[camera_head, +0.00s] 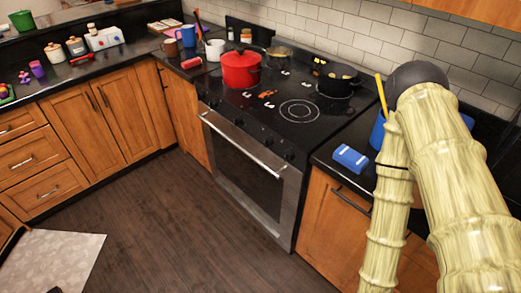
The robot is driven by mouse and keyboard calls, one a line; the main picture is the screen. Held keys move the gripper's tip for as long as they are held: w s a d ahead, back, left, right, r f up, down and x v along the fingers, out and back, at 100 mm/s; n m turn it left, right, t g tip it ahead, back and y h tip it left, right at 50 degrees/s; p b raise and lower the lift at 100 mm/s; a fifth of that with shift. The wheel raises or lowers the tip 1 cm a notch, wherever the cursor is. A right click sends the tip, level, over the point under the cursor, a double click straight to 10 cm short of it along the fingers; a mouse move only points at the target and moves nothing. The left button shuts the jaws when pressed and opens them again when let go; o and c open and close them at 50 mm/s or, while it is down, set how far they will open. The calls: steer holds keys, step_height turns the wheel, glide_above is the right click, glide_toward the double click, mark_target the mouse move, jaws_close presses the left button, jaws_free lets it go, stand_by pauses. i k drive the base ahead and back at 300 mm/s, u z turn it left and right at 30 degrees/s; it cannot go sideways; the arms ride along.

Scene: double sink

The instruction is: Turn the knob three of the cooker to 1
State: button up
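The cooker (285,122) stands against the tiled wall in the middle of the view. It has a black glass top, a steel oven door and a long handle. A row of small dark knobs (239,124) runs along its front edge. They are too small and dark to read any marks or settings, and I cannot tell which one counts as three. My bamboo-patterned arm (455,160) rises at the right, over the counter beside the cooker. My gripper is not visible, and nothing of mine is seen touching the knobs.
A red pot (240,70) and a dark pan (338,84) stand on the cooker. A blue box (350,158) lies on the right counter, close to my arm. Mugs and small items line the left counter (130,58). The wooden floor (185,225) before the cooker is clear.

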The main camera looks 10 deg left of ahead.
mark_target(268, 141)
steer(key=u, duration=1.8)
steer(key=i, duration=1.4)
steer(key=z, duration=3.05)
